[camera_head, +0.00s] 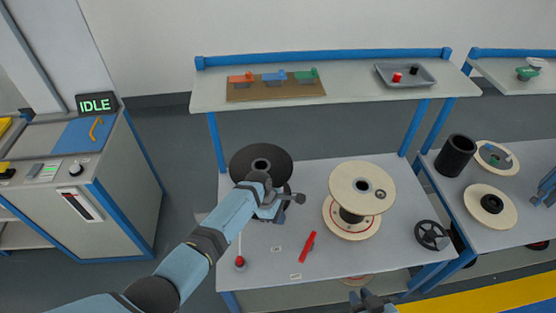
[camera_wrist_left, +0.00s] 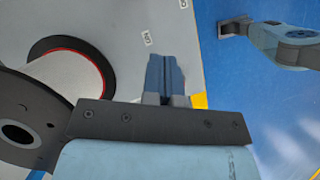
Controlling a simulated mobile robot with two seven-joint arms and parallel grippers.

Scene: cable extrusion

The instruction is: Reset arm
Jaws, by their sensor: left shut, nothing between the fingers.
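My left arm reaches in from the lower left in the head view. Its gripper (camera_head: 296,198) is over the table (camera_head: 300,180), just in front of a black-flanged spool (camera_head: 248,156), and partly covers that spool. In the left wrist view the left fingers (camera_wrist_left: 165,76) are pressed together with nothing between them, and the spool (camera_wrist_left: 30,110) shows its pale core at the left. My right gripper (camera_head: 372,300) shows only in part at the bottom edge of the head view. It also shows at the top right of the wrist view (camera_wrist_left: 228,29); its opening is unclear.
A cream spool (camera_head: 345,180) stands right of the left gripper. A red tool (camera_head: 307,246), a red button (camera_head: 240,262) and a black handwheel (camera_head: 432,236) are on the table. A machine reading IDLE (camera_head: 97,104) is left. The right table (camera_head: 470,222) holds more spools.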

